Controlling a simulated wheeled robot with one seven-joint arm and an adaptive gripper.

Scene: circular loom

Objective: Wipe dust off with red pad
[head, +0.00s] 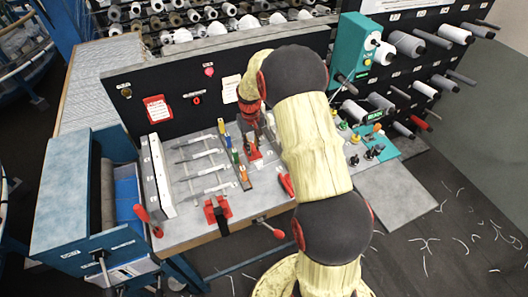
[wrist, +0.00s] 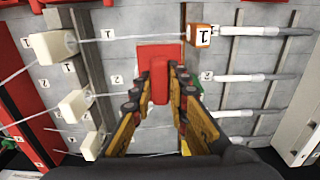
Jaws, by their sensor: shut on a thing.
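My gripper (wrist: 161,72) is shut on the upright red grip of the red pad (wrist: 146,53) in the wrist view. The pad's flat red plate shows beyond the fingertips, over the grey tiled work surface. I cannot tell whether it touches the surface. In the head view my gripper (head: 252,132) is over the bench, partly hidden by my arm, with red showing beneath it. White numbered blocks (wrist: 53,45) with thin strands stand left of the pad, and an orange-framed block (wrist: 202,35) stands close on its right. I cannot make out any dust.
The grey bench (head: 190,235) carries white rods (head: 203,155), a red-and-black clamp (head: 217,211) and red-handled tools (head: 286,184). A black panel (head: 130,110) rises behind. A teal device (head: 357,55) and spool racks (head: 410,45) stand right. A blue cabinet (head: 65,205) stands left.

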